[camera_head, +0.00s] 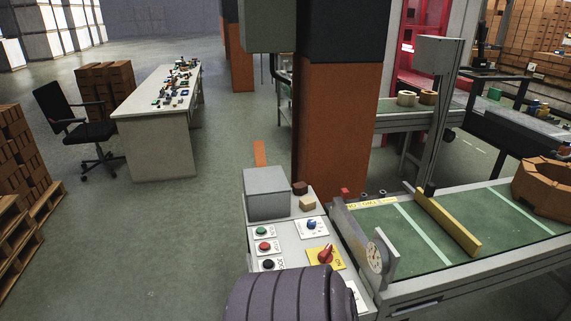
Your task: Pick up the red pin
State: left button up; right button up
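I cannot single out a red pin for certain. A small red piece (345,193) stands at the back corner by the conveyor, beside small dark pieces. A desk (160,141) at the back left carries many small coloured pieces (176,86), too small to tell apart. Neither of my grippers shows in this view.
A control panel (290,246) with a red button (264,246) and red knob (326,254) stands in front. A green conveyor (475,225) is at right, with a yellow bar (448,223). An orange pillar (338,130) rises behind. Floor (150,235) at left is clear.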

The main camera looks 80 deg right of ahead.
aim_at(344, 194)
jog(key=i+j+z, duration=0.2)
jog(key=i, duration=0.25)
jog(key=i+z, duration=0.2)
jog(key=i, duration=0.25)
jog(key=i+z, duration=0.2)
jog(key=z, duration=0.25)
jog(key=i+z, duration=0.25)
jog(key=z, duration=0.25)
jog(key=i+z, duration=0.25)
jog(key=z, duration=0.2)
jog(key=i+j+z, duration=0.15)
jog(key=z, duration=0.35)
